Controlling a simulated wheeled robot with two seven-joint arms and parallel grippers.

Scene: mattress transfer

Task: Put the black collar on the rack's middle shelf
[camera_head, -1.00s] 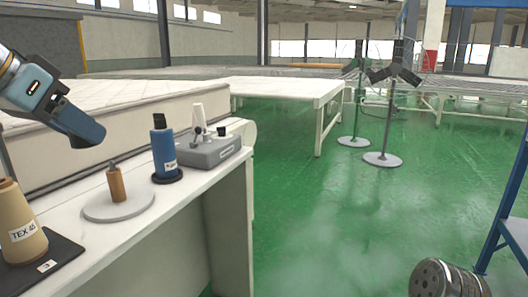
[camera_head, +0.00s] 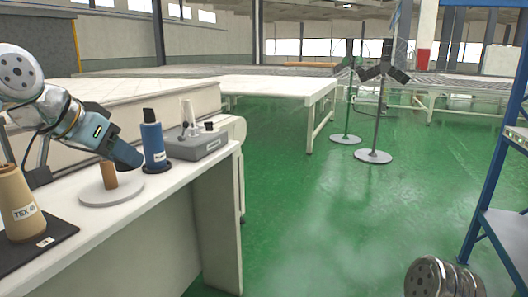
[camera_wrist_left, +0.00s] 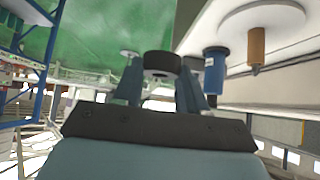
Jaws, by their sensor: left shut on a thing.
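In the left wrist view my left gripper (camera_wrist_left: 160,88) is shut on the black collar (camera_wrist_left: 162,63), a short dark ring held between its two fingertips. In the head view the same gripper (camera_head: 124,152) is over the white worktop, its hand overlapping the brown peg. The collar cannot be made out there. The rack has a blue frame (camera_head: 493,130) and a light grey shelf (camera_head: 506,232) at the right edge of the head view. The rack is cut off, so I cannot tell which shelf this is. My right gripper is out of view.
On the worktop (camera_head: 150,205) stand a tan TEX 45 cone (camera_head: 15,203), a brown peg (camera_head: 109,174) on a pale disc (camera_head: 122,192), a blue spool (camera_head: 153,143) and a grey device (camera_head: 196,145). Open green floor (camera_head: 320,220) lies between worktop and rack.

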